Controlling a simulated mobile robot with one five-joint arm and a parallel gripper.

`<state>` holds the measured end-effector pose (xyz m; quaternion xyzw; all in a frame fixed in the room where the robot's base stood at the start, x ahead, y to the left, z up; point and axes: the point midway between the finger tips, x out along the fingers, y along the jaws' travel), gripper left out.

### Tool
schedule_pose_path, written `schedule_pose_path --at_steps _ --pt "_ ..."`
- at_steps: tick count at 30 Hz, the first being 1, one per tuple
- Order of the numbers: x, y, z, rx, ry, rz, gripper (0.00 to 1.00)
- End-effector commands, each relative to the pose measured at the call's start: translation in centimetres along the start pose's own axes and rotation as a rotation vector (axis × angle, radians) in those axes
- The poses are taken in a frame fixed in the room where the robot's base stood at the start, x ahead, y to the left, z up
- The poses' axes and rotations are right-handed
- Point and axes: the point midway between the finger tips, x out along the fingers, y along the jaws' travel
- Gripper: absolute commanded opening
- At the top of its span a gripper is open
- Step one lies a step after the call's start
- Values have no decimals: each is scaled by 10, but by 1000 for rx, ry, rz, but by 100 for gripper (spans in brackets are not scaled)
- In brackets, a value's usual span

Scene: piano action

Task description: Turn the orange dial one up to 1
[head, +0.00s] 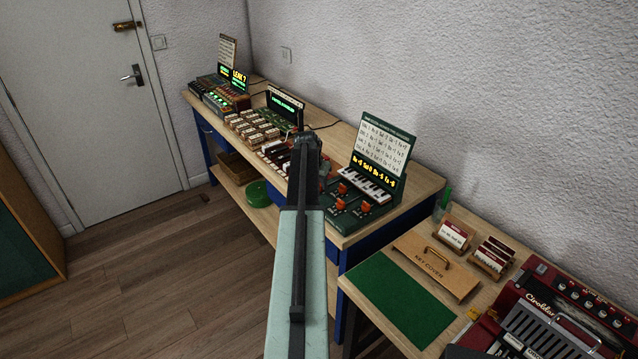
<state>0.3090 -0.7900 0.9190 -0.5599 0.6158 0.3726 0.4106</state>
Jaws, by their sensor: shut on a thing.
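The green panel (352,215) with a small keyboard (366,185) stands on the long bench. Small orange dials sit on its front, one (366,207) at right, one (340,204) at front and one (342,188) behind. Their numbers and pointers are too small to read. My gripper (308,145) is at the panel's left end, seen from behind along my arm. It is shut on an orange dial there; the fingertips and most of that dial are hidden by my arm.
A sign board (383,145) with a lit yellow text strip rises behind the keyboard. Left along the bench stand blocks (255,127) and a lit green display (287,103). A lower table at right holds a wooden key cover (436,264), card holders and a red accordion (560,315).

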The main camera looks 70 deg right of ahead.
Motion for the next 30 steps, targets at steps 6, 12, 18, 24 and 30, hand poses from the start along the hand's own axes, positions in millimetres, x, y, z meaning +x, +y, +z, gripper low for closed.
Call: schedule_pose_path --at_steps 6,12,18,24,30 --pt "0 5 2 -142 -9 -54 0" --pt "0 5 2 -236 -9 -93 0" --pt "0 6 2 -286 -9 -114 0" --pt "1 6 2 -302 -9 -119 0" --pt "1 6 2 -302 -8 -119 0"
